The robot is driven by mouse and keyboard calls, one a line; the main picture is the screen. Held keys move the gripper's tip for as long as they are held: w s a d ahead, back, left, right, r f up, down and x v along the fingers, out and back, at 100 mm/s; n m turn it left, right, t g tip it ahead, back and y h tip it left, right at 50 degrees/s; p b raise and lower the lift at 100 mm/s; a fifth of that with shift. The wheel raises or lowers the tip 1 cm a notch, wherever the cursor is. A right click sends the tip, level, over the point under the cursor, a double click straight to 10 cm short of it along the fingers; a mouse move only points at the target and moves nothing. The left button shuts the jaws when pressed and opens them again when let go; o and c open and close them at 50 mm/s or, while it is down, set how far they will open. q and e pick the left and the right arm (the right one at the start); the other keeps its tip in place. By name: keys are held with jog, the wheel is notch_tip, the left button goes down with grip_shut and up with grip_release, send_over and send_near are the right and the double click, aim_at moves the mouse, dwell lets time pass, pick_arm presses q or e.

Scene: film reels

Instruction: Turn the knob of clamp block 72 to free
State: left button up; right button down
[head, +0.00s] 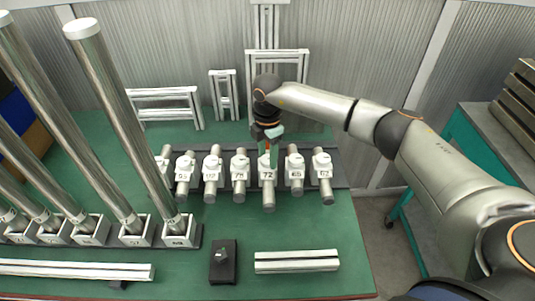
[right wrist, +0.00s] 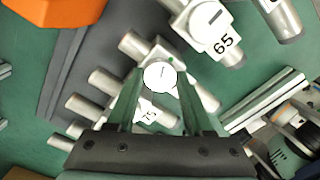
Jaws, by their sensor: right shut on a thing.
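Clamp block 72 (head: 267,174) is a white block with a black number, in the row of similar blocks on a dark rail. A metal cylinder sticks out of its front. My right gripper (head: 267,149) reaches down onto it from above. In the right wrist view the gripper (right wrist: 159,88) is shut on a round white knob (right wrist: 159,75), with a finger on either side. A short dark line shows on the knob's face. The block's number below the knob is partly covered by the fingers. My left gripper is not in view.
Clamp block 65 (head: 294,164) stands close on the right and block 78 (head: 240,166) on the left. Tall metal tubes (head: 125,120) stand in holders at the left. A black box (head: 223,262) and a metal profile (head: 297,262) lie in front on the green table.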

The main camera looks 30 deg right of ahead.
jog(key=n, duration=0.3)
jog(key=shift+n, duration=0.4)
jog(key=n, duration=0.4)
jog(key=shift+b, duration=0.35)
jog(key=n, duration=0.5)
jog(key=shift+b, duration=0.4)
jog(key=n+b, duration=0.1)
jog(key=n, duration=0.3)
jog(key=shift+n, duration=0.3)
jog(key=n, duration=0.2)
jog(key=shift+n+b, duration=0.3)
jog(key=shift+b, duration=0.05)
jog(key=shift+n, duration=0.9)
jog(key=n+b, duration=0.1)
jog(key=n, duration=0.2)
jog(key=shift+n, duration=0.3)
jog(key=n, duration=0.2)
jog(key=shift+n+b, duration=0.3)
jog(key=shift+b, duration=0.1)
jog(key=n, duration=0.2)
jog(key=shift+n, duration=0.3)
jog(key=shift+n+b, duration=0.3)
jog(key=shift+n, duration=0.1)
